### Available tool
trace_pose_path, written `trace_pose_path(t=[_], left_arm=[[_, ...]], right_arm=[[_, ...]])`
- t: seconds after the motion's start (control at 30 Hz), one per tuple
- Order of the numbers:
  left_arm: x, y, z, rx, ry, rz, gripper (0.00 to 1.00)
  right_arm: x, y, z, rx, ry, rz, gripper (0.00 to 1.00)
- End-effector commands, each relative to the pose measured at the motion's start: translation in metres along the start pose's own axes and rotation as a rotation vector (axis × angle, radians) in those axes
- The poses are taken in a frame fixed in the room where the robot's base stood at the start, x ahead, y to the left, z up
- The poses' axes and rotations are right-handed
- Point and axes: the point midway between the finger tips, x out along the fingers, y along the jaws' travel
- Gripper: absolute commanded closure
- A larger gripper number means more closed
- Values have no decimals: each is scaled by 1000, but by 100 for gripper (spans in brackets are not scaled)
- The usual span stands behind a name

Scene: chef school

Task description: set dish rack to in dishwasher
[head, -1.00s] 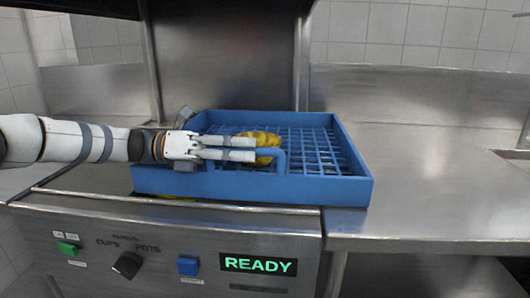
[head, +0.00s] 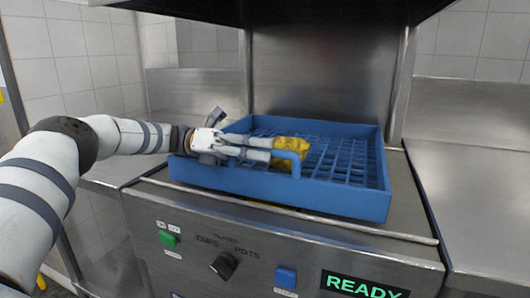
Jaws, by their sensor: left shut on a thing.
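The blue dish rack (head: 330,199), a shallow open crate with a grid floor, sits in the open bay of the steel dishwasher (head: 190,215), under its raised dark hood (head: 300,10). My left gripper (head: 272,154) reaches in from the left over the rack's near left part. My right gripper is out of view.
A steel counter (head: 480,160) on the right is bare. A steel post (head: 403,85) stands at the bay's right side. The front panel has a green button (head: 168,239), a dial (head: 224,266), a blue button (head: 286,277) and a READY display (head: 365,286).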

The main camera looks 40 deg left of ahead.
Motion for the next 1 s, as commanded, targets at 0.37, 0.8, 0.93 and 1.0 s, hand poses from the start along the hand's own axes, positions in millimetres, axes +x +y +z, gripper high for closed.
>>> trace_pose_path(t=[0.37,0.8,0.93,1.0], left_arm=[[-1,0,0,0,1,-1,100],[0,0,0,0,1,-2,65],[-3,0,0,0,0,0,65],[-12,1,0,1,-1,2,65]], right_arm=[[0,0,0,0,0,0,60],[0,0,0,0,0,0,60],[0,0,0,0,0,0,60],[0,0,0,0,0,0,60]])
